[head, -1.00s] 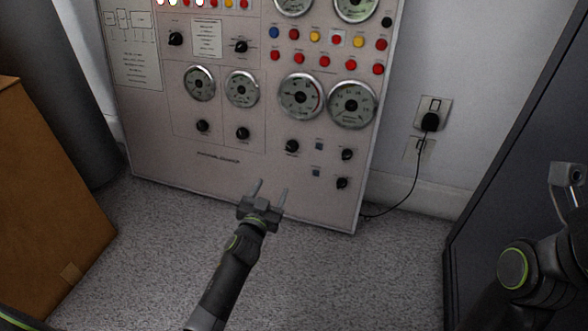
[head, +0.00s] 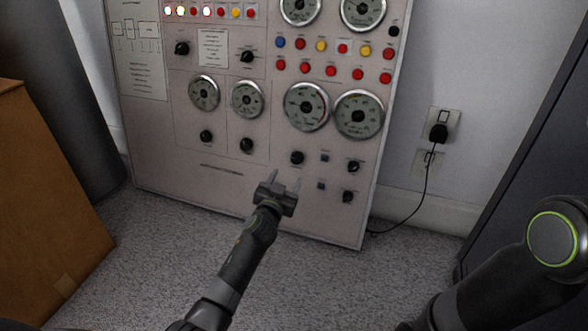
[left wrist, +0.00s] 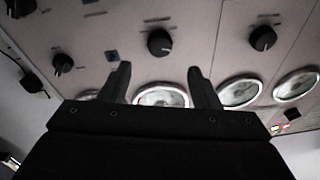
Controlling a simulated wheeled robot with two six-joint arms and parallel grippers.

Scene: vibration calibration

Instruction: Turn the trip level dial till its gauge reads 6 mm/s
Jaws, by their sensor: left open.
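A pale control panel (head: 225,183) carries several round gauges and black dials. Two smaller gauges (head: 204,93) and (head: 247,99) sit at its left, each with a black dial (head: 206,136) and (head: 246,145) below. Two larger gauges (head: 306,106) and (head: 359,115) sit to the right, with a black dial (head: 297,158) under the left one. Labels and readings are too small to read, so I cannot tell which dial is the trip level. My left gripper (head: 284,180) is open and empty, in front of the panel's lower part. In the left wrist view dials (left wrist: 159,42) show beyond its fingers. My right gripper is not in view.
A wall socket with a black plug (head: 438,133) and hanging cable is right of the panel. A brown box (head: 45,190) stands at left, a dark cabinet (head: 535,130) at right. Grey carpet (head: 320,280) lies clear between.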

